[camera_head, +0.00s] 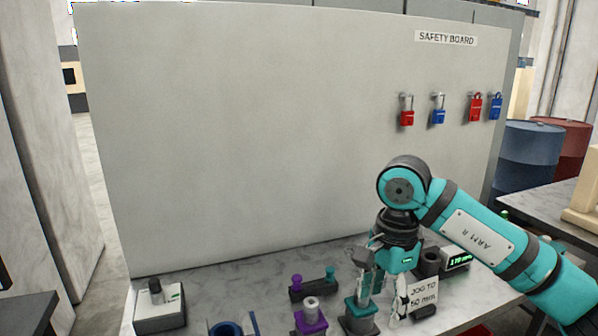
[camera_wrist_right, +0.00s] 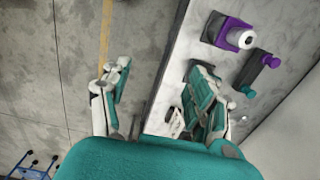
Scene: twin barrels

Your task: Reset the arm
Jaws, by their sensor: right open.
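My right arm (camera_head: 480,240) comes in from the right in the head view, bent at a joint above the table. My right gripper (camera_head: 385,285) hangs down over the right part of the table, in front of the board. In the right wrist view the two fingers of the gripper (camera_wrist_right: 160,100) stand wide apart, with nothing between them but table edge and floor. My left gripper is in neither view.
The marble table (camera_head: 260,275) carries a purple-based block (camera_head: 311,320), a teal-based block (camera_head: 360,318), a dark holder with purple and teal knobs (camera_head: 313,288), a grey box (camera_head: 160,308), a lit display (camera_head: 456,261) and a "JOG TO" sign (camera_head: 423,292). A tall board (camera_head: 250,130) with several padlocks stands behind.

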